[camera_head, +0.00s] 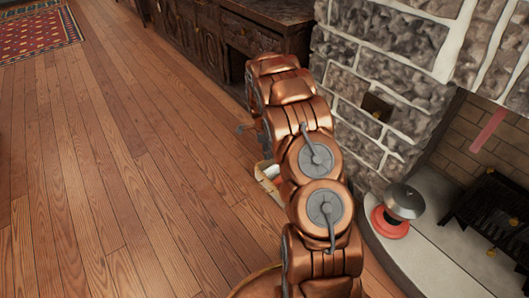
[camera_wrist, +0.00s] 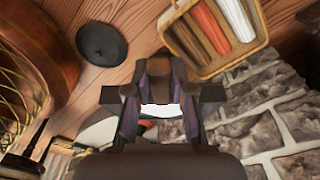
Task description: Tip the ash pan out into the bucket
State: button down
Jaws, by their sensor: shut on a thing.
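I cannot pick out the ash pan or the bucket with certainty. A large round copper-brown thing with gold lines (camera_wrist: 40,60) is at the upper left of the wrist view; it may be a vessel or part of me.
A dark disc (camera_wrist: 101,44) lies on the wooden floor. A basket of red and white rolls (camera_wrist: 193,65) stands by the stone wall (camera_head: 385,45). A metal-topped red thing (camera_head: 390,222) sits on the pale hearth (camera_head: 425,270) near a black grate (camera_head: 490,215). Open floor lies left.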

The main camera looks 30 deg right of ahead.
jog(key=shift+s+d+r+t+y+p, duration=0.15)
jog(key=shift+r+y+p, duration=0.1)
jog(key=shift+r, duration=0.2)
jog(key=shift+s+d+r+t+y+p, duration=0.1)
jog(key=shift+s+d+r+y+p, duration=0.1)
jog(key=shift+r+p, duration=0.15)
jog(key=shift+s+d+r+t+y+p, duration=0.1)
jog(key=shift+s+d+r+y+p, duration=0.1)
jog(key=shift+r, duration=0.3)
jog(key=s+d+r+t+y, duration=0.5)
jog(key=s+d+r, duration=0.4)
jog(key=d, duration=0.6)
jog(key=shift+s+y+b, duration=0.3)
jog(key=shift+s+y, duration=0.45)
jog(key=shift+s, duration=0.6)
jog(key=shift+r, duration=0.15)
jog(key=shift+w, duration=0.1)
dwell(1.5)
